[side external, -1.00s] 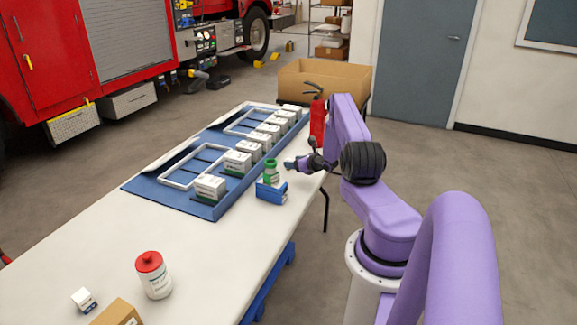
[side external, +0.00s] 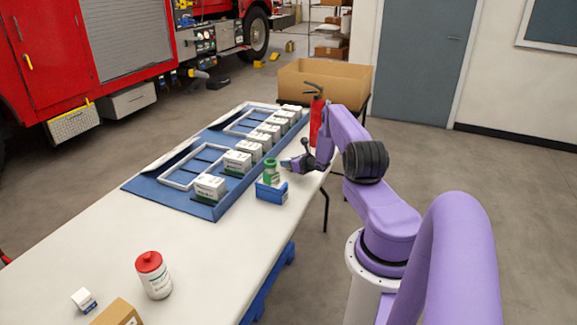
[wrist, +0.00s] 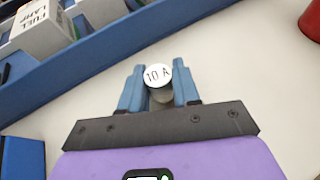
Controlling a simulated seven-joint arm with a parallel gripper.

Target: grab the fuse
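The fuse (wrist: 158,75), a small upright cylinder with a white round top marked "10 A", stands between the two blue fingers of my gripper (wrist: 159,89) in the wrist view. The fingers lie close on both sides of it. I cannot tell whether both touch it. In the side view my gripper (side external: 290,164) is low over the right edge of the white table (side external: 110,225), just right of a green-capped bottle. The fuse cannot be made out there.
A blue tray (side external: 140,184) with several white boxes lies left. A red extinguisher (side external: 316,120) stands behind my gripper. A red-capped bottle (side external: 154,274) is in front; the table's middle is clear.

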